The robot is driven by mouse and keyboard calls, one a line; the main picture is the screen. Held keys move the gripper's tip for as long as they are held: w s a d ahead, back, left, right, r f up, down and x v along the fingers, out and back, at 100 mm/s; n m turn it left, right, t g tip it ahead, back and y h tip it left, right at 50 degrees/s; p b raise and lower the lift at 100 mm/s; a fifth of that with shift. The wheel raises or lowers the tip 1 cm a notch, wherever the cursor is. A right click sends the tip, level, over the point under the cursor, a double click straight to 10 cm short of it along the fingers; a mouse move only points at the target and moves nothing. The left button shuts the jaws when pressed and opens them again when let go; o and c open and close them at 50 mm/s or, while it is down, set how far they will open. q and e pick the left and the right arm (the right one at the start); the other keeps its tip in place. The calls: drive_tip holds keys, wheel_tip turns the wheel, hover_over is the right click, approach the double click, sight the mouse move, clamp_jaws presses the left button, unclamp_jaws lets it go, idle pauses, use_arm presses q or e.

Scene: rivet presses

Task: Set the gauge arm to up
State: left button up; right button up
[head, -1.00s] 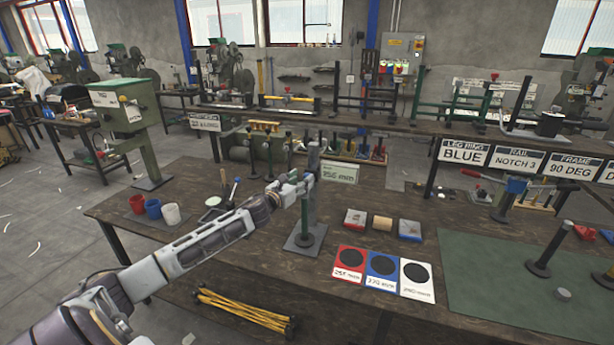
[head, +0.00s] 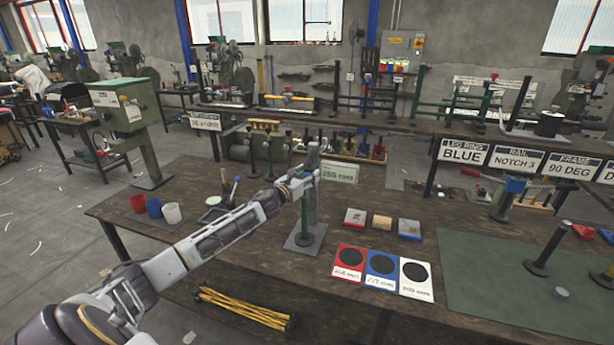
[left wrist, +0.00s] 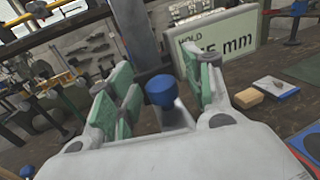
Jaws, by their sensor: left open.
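My left gripper (head: 304,182) is at the upper part of the post. In the left wrist view my left gripper (left wrist: 158,92) is open, its green pads on either side of a blue knob (left wrist: 161,88). I cannot tell whether the pads touch the knob. The gauge arm's setting is hard to read. My right gripper is out of view.
Red, blue and white cups (head: 154,209) stand left on the bench. Red, blue and white cards (head: 381,266) with black discs lie front right of the gauge, with small blocks (head: 381,222) behind them. A green mat (head: 490,270) lies farther right. Yellow rods (head: 243,306) lie below.

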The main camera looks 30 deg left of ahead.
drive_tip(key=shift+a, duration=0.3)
use_arm(q)
clamp_jaws()
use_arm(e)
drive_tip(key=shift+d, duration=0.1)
